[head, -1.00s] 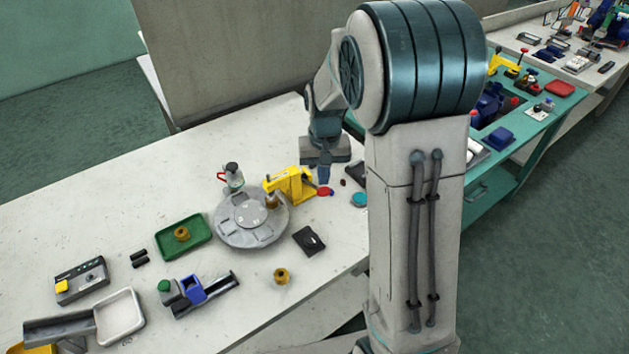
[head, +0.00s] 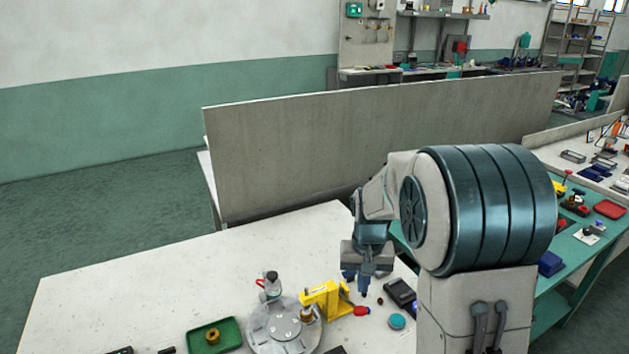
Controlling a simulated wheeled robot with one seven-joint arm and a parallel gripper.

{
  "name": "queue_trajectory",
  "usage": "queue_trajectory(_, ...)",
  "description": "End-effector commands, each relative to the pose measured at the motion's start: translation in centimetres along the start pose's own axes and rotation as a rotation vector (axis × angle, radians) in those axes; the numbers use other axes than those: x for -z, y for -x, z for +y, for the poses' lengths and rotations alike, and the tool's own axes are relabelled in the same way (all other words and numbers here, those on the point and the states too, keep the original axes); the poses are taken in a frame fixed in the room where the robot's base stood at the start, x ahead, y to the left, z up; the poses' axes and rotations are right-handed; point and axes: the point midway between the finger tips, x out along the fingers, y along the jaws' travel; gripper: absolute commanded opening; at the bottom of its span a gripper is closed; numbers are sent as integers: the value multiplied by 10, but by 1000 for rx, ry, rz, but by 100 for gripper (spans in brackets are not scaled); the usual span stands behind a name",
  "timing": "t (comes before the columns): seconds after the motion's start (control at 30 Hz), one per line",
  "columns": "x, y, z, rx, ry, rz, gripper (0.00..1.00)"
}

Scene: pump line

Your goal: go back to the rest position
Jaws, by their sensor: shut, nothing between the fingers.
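My gripper (head: 365,285) hangs pointing down from my arm, above the right part of the white table (head: 120,285). Its fingers are together with nothing held. It is to the right of the yellow press-like device (head: 322,297) with a red knob (head: 361,311). A dark box (head: 400,293) lies to its right, partly hidden by my arm.
A green tray (head: 230,334) holds a brass part (head: 212,336). A teal disc (head: 397,321) lies near my arm. A grey partition (head: 300,150) stands behind the table.

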Motion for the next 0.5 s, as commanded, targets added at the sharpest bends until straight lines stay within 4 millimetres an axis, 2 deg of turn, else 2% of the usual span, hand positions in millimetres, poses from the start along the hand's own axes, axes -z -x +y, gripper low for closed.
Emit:
queue_trajectory(0.17,-23,25,3,13,15,35,0)
queue_trajectory(0.3,-54,50,6,24,35,75,0)
queue_trajectory(0.5,-102,76,12,32,66,133,0)
